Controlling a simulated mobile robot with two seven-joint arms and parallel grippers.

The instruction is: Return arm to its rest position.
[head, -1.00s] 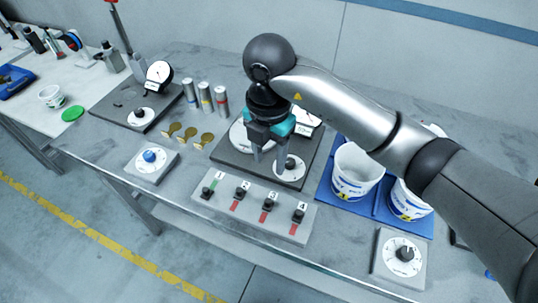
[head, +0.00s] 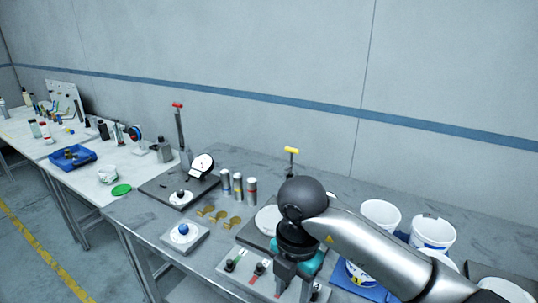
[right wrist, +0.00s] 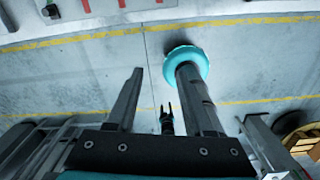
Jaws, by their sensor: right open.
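My right arm comes in from the right in the head view, and its right gripper (head: 292,286) points down, in front of the switch panel (head: 228,272). In the right wrist view the two fingers of this gripper (right wrist: 163,85) are apart with nothing between them. Below them is mostly grey floor (right wrist: 235,75) with yellow lines, and part of the switch panel (right wrist: 120,6) shows at the top edge. The arm and gripper hide parts of the panel and the gauge plate (head: 254,236) behind. My left gripper is not seen in the head view.
White buckets (head: 381,214) stand right of and behind the arm. Left of it are a blue-knob dial (head: 184,232), several brass pieces (head: 221,216), upright cylinders (head: 238,187) and a gauge (head: 202,166). A yellow-topped post (head: 291,158) rises behind the arm.

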